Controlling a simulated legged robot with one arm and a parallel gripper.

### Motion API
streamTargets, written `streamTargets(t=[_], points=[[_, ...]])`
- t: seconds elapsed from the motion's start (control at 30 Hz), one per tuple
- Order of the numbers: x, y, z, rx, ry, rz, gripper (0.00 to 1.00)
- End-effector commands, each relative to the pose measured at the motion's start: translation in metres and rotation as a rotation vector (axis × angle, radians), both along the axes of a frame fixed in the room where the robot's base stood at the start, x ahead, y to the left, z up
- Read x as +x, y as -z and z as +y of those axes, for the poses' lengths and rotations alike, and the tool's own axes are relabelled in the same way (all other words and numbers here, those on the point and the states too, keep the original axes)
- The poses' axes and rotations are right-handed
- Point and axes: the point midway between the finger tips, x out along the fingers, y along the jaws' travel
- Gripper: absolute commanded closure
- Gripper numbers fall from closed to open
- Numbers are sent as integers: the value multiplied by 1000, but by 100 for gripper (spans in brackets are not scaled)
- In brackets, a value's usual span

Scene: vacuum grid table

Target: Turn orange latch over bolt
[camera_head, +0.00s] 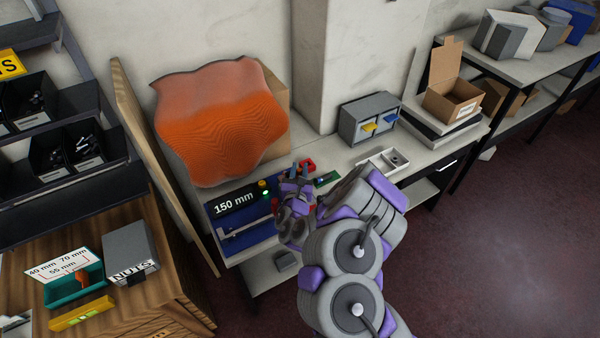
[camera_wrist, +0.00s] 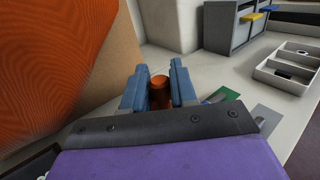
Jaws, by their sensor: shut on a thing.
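My gripper (camera_head: 299,170) is over the right end of the blue tray on the bench in the head view. In the wrist view, its blue fingers (camera_wrist: 160,86) are closed on a rounded orange-brown piece (camera_wrist: 159,92), which looks like part of the orange latch. Only its top and near side show between the fingers. A red part (camera_head: 307,164) sits beside the fingertips in the head view. I cannot make out the bolt; my gripper and wrist cover that spot.
A blue tray (camera_head: 255,242) with a caliper and a black "150 mm" display (camera_head: 235,200) lies left of my gripper. A large wavy orange sheet (camera_head: 215,125) stands behind. A white divided tray (camera_head: 375,168) and grey drawer box (camera_head: 362,120) stand right.

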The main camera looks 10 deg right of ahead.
Motion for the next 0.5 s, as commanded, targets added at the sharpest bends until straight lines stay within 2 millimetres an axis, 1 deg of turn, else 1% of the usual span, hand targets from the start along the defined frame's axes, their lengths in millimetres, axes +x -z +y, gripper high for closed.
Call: streamTargets(t=[0.2, 0.5], points=[[-1, 0, 3, 1, 38, -1, 100], [-2, -1, 2, 1, 45, -1, 100]])
